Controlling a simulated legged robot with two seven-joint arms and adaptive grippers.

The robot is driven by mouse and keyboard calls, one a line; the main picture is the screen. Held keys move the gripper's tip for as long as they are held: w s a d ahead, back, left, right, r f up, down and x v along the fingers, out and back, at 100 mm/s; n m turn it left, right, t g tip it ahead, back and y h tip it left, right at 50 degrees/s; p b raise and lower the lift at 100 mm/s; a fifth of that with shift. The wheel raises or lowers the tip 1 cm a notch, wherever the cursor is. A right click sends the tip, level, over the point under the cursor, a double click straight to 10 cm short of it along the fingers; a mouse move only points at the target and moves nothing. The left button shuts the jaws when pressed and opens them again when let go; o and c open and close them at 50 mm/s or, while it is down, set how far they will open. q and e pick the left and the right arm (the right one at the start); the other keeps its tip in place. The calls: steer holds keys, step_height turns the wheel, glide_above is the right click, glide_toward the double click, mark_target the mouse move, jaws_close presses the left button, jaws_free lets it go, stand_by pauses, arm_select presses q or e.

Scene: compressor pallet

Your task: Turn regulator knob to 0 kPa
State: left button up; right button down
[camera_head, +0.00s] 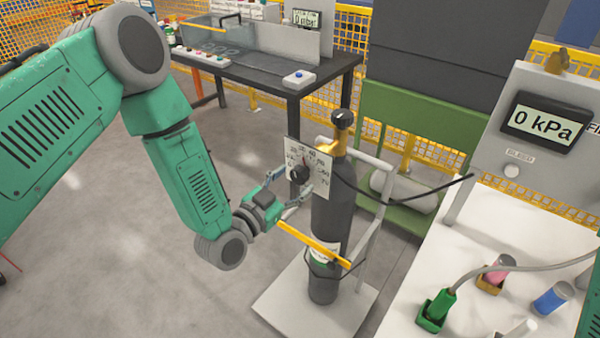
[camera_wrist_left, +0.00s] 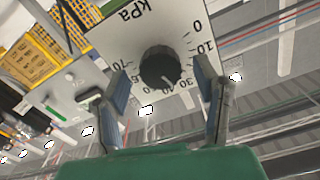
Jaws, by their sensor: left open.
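The regulator knob (camera_head: 298,174) is a round black knob on a white dial plate (camera_head: 322,178) fixed by the gas cylinder (camera_head: 327,225). In the left wrist view the knob (camera_wrist_left: 160,66) sits on the kPa dial (camera_wrist_left: 100,42), which appears turned over with numbers from 0 to 70. A mark on the knob's lower edge seems to face near 30 to 40. My left gripper (camera_head: 292,182) is open in front of the dial. In the wrist view its fingers (camera_wrist_left: 163,86) lie either side of the knob, apart from it. My right gripper is not in view.
A display (camera_head: 545,122) reading "0 kPa" stands at the right above a white bench with connectors, including a green plug (camera_head: 437,305). A yellow bar (camera_head: 313,243) crosses the cylinder below my gripper. A dark table (camera_head: 270,75) stands behind. The floor at left is clear.

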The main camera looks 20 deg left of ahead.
arm_select(q)
steer(key=shift+x, duration=1.25)
steer(key=c, duration=1.2)
